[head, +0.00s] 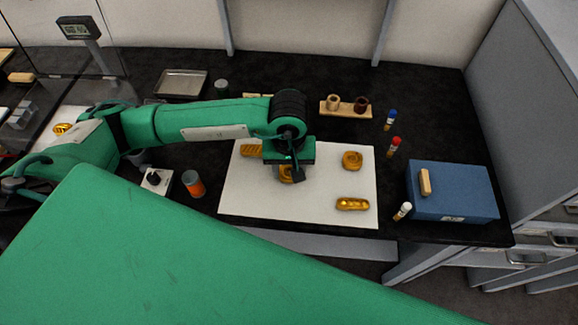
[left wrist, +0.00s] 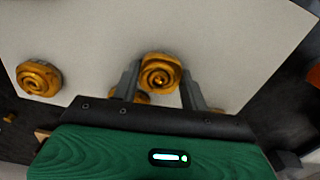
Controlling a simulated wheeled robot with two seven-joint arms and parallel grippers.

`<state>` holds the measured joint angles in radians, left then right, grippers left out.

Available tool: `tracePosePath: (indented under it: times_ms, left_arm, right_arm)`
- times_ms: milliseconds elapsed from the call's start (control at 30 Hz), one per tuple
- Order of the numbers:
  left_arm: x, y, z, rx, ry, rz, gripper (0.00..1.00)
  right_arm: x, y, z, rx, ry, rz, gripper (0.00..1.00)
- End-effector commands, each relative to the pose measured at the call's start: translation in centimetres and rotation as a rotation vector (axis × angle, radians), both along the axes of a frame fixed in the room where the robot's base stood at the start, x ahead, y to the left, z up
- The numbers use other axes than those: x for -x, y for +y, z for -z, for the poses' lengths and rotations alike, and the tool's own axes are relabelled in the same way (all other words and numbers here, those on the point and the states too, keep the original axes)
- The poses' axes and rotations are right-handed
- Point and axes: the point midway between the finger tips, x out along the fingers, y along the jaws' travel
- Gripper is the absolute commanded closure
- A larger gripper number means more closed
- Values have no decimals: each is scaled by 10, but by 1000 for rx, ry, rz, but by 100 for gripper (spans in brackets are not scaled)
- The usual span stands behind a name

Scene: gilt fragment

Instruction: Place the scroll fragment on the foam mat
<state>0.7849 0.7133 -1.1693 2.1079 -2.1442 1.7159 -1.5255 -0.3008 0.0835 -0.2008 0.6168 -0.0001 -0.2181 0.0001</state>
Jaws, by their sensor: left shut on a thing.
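The white foam mat (head: 320,200) lies flat on the dark bench. My left gripper (head: 288,176) points down over its middle. It is shut on the gold scroll fragment (head: 286,174), mostly hidden by the fingers in the head view. In the left wrist view the fragment's spiral face (left wrist: 160,72) shows between the two fingers. I cannot tell whether it touches the mat. Three other gold pieces lie on the mat: a ribbed one (head: 250,150), a round one (head: 352,160) and a long one (head: 352,204). My right gripper is not in view.
A blue box (head: 452,192) stands right of the mat, with a white-capped vial (head: 402,211) beside it. Red-capped (head: 394,147) and blue-capped (head: 390,119) vials, a wooden holder (head: 345,108) and a metal tray (head: 181,83) stand around. An orange-banded jar (head: 193,184) is left.

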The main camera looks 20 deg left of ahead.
Motion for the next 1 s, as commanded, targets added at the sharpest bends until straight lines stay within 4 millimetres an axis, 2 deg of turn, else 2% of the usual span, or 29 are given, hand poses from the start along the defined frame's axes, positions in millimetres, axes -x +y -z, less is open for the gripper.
tracePosePath:
  times_ms: [133,167,267,700,867,1000]
  left_arm:
    - [0,0,3,0,-1,0,78]
    - [0,0,3,0,-1,0,54]
    - [0,0,2,0,0,0,34]
    - [0,0,-4,1,-1,0,34]
    - [-1,0,-31,1,-6,1,34]
    - [-1,0,-62,2,-6,2,34]
  right_arm:
    - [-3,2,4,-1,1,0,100]
    - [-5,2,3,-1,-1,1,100]
    - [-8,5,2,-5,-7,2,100]
    - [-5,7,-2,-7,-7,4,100]
    - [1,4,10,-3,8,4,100]
    - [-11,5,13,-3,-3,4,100]
